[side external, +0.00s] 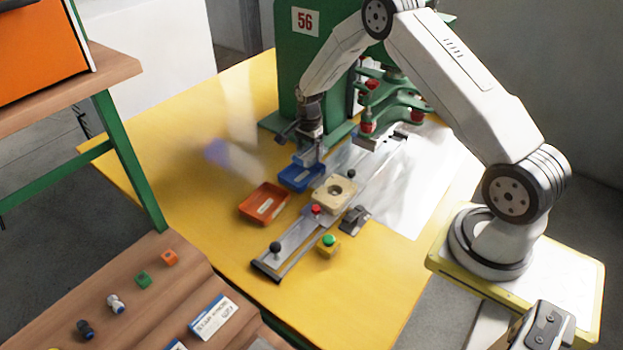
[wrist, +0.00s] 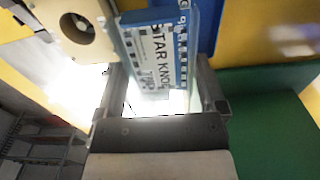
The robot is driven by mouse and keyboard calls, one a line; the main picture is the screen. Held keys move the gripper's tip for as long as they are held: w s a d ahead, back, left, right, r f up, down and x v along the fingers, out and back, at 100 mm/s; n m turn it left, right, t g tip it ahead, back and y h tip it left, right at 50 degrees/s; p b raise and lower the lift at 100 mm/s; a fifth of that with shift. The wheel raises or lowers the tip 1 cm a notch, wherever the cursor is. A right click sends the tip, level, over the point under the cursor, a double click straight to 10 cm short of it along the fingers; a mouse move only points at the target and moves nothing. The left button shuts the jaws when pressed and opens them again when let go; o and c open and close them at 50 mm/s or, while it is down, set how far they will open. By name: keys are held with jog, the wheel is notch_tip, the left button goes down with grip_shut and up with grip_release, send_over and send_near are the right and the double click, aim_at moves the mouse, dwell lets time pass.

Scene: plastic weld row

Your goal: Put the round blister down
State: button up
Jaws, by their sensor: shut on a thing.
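My gripper (side external: 309,153) is low over the blue tray (side external: 300,180) in the side view, beside the green press. I cannot tell whether the blister touches anything below.
A blue-edged card lettered "STAR KNOB" (wrist: 160,60) shows beyond the fingers. An orange tray (side external: 264,203) sits left of the metal slide rail (side external: 268,260). The green press (side external: 290,75) stands close behind. The yellow table (side external: 180,150) is mostly clear at left.

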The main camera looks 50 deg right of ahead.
jog(key=shift+w+d+f, duration=0.25)
jog(key=shift+w+f, duration=0.55)
jog(key=shift+f, duration=0.2)
jog(key=shift+w+d+f, duration=0.2)
jog(key=shift+w+f, duration=0.6)
jog(key=shift+f, duration=0.15)
jog(key=shift+f, duration=0.1)
jog(key=shift+w+f, duration=0.15)
jog(key=shift+w, duration=0.05)
jog(key=shift+f, duration=1.5)
jog(key=shift+f, duration=0.1)
jog(key=o, duration=0.7)
jog(key=shift+c, duration=0.2)
